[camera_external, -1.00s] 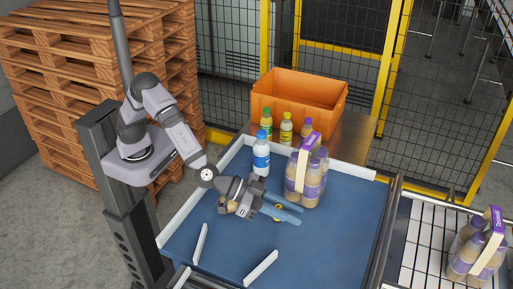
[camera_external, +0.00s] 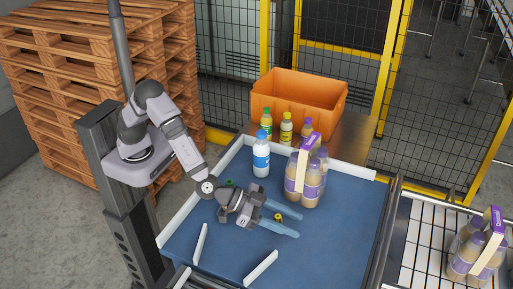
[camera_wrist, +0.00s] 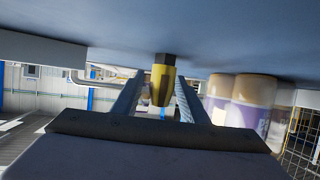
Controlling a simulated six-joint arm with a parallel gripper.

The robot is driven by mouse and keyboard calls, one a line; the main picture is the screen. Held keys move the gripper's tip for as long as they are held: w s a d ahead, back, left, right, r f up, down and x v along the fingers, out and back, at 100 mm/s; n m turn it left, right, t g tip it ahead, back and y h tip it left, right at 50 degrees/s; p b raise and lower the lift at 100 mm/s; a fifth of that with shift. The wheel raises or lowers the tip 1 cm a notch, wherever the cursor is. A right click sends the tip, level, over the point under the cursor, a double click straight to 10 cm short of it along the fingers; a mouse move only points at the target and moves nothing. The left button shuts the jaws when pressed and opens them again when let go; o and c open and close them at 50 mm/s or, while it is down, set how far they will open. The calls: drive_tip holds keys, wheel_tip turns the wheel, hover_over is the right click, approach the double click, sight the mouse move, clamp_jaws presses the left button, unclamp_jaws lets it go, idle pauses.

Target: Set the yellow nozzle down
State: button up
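The yellow nozzle (camera_wrist: 161,82), with a black hex end, stands between the fingers of my gripper (camera_wrist: 160,88) in the wrist view. Its black end meets the blue-grey table surface, which fills the top of that view. There are narrow gaps between the nozzle and both fingers. In the external view my gripper (camera_external: 289,224) lies low over the blue table (camera_external: 335,225) with its two blue fingers spread. The nozzle (camera_external: 278,217) shows as a small yellow spot between them.
A white-and-blue bottle (camera_external: 261,158) and a purple-labelled bottle pack (camera_external: 307,180) stand behind the gripper. A small green thing (camera_external: 229,184) shows beside my wrist. White rails (camera_external: 261,267) edge the table. An orange crate (camera_external: 298,98) stands behind. The right part of the table is clear.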

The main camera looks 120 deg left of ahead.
sight(280, 220)
drive_tip(key=shift+r, duration=0.25)
drive_tip(key=shift+s+d, duration=0.1)
drive_tip(key=shift+s, duration=0.3)
drive_tip(key=shift+b+v, duration=0.75)
drive_tip(key=shift+v, duration=0.2)
wheel_tip(280, 220, up, 6)
drive_tip(key=shift+f+p, duration=0.1)
drive_tip(key=shift+p, duration=0.35)
drive_tip(key=shift+r, duration=0.8)
drive_tip(key=shift+s, duration=0.1)
